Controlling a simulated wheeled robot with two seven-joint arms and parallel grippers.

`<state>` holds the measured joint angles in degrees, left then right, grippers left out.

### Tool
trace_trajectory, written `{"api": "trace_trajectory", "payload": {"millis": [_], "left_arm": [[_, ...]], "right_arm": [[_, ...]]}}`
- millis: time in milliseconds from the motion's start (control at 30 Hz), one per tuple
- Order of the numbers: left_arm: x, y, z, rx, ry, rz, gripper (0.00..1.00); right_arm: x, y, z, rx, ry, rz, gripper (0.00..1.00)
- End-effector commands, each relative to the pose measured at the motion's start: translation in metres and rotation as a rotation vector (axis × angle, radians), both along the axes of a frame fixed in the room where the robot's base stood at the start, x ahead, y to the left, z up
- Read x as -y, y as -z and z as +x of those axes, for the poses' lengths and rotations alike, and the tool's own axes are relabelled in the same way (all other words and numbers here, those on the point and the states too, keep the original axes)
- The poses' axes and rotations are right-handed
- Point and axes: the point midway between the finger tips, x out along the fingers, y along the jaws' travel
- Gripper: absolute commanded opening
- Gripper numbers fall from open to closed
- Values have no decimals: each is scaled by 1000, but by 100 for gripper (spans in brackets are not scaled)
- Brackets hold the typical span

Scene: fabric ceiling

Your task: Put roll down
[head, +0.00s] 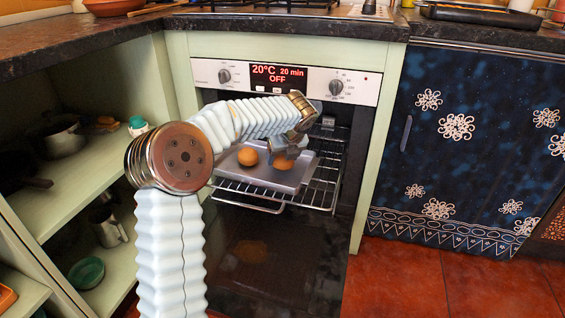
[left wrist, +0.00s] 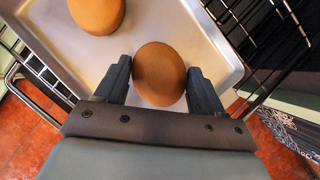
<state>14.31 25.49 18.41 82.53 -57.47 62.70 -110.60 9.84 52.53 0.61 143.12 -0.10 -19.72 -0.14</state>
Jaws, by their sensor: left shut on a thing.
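My left gripper (head: 292,150) reaches into the open oven over the grey metal tray (head: 270,177). It is shut on a round brown roll (head: 284,164), whose top is partly hidden by the gripper in the head view. In the left wrist view that roll (left wrist: 160,75) sits between the two dark fingers (left wrist: 159,70), over the tray (left wrist: 165,22) near its edge. I cannot tell whether it touches the tray. A second roll (head: 247,156) lies on the tray to the left; it also shows in the left wrist view (left wrist: 97,14). My right gripper is not in view.
The tray rests on a pulled-out wire rack (head: 325,178). The oven door (head: 270,265) is folded down below it. The oven display (head: 279,77) reads 20°C, 20 min, OFF. Open shelves (head: 85,185) stand left, a blue patterned curtain (head: 460,165) right.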

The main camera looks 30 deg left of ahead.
Motion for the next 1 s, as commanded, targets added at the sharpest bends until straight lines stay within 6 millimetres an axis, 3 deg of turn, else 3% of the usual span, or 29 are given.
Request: {"api": "trace_trajectory", "payload": {"millis": [67,367,400,567,867,1000], "left_arm": [[-1,15,-1,-2,-1,0,38],[0,16,-1,-1,-1,-1,38],[0,16,-1,-1,-1,-1,71],[0,16,-1,0,-1,-1,95],[0,14,-1,0,-1,0,95],[6,-2,-5,3,1,1,95]], "right_arm": [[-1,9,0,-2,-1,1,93],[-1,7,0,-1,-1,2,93],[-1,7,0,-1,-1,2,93],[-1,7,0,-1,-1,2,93],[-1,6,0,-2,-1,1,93],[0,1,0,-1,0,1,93]]}}
